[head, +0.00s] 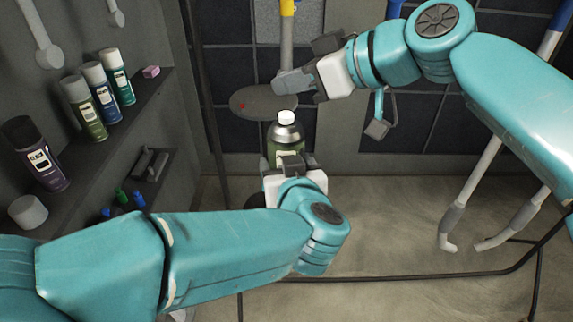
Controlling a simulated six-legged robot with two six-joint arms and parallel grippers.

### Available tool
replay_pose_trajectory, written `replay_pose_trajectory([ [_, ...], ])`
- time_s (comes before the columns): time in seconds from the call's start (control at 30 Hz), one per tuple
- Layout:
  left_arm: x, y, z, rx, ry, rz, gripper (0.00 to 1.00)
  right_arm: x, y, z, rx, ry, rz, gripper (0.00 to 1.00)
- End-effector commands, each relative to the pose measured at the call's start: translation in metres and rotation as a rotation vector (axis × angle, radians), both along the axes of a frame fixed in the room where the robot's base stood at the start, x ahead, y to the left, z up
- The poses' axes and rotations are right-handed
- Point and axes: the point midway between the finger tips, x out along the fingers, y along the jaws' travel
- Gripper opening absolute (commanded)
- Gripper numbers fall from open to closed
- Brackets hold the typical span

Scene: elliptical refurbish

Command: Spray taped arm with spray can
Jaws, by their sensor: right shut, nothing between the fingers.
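A green spray can (284,143) with a silver shoulder and a white top stands roughly upright in the middle of the view. My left gripper (290,168) is shut around its lower part, which is partly hidden. My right gripper (291,84) is shut and empty, just above and beyond the can's white top, apart from it. A grey upright pole (287,45) with a yellow section at its top stands behind the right gripper; it may be the taped arm, but I cannot tell for sure.
Several spray cans (102,92) and a white cap (28,212) stand on the left wall shelf. A grey oval plate (250,102) lies behind the can. Pale poles (470,195) and a dark bar (420,277) are at the right. The floor between is clear.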

Motion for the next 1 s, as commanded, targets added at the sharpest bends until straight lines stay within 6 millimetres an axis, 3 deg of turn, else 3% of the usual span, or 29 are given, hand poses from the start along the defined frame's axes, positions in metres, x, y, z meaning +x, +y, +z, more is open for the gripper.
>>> replay_pose_trajectory([
  [0.3, 0.0, 0.0, 0.001, -0.001, -0.002, 0.0, 0.37, 0.001, -0.001, -0.021, -0.001, 0.003, -0.002, 0.0],
  [1.0, 0.0, 0.0, 0.001, -0.001, -0.002, 0.0, 0.37, 0.001, -0.001, -0.022, -0.001, 0.003, -0.002, 0.0],
])
